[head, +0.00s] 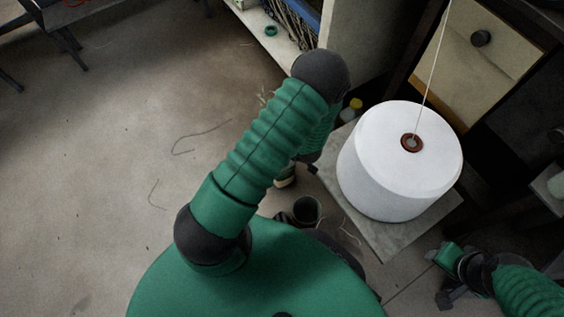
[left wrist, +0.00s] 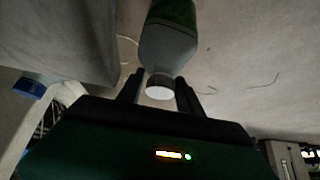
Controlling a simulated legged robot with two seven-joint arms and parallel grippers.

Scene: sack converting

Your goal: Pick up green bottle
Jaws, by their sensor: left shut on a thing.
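The green bottle (left wrist: 170,45) shows in the left wrist view, with a green label, a clear grey shoulder and a white cap. Its cap end points toward my wrist. My left gripper (left wrist: 161,84) is shut on it, with one dark finger on each side near the neck and cap. The far end of the bottle is cut off by the picture's top edge. In the head view my left arm hides the left gripper and most or all of the bottle. My right gripper (head: 450,257) is at the lower right of the head view; its finger opening is unclear.
A large white thread cone (head: 385,175) stands on a grey slab (head: 400,238) right of my left arm. A small yellow-capped container (head: 355,104) is behind it. A drawer cabinet (head: 490,50) and shelf (head: 270,25) stand at the back. The floor at left is mostly clear.

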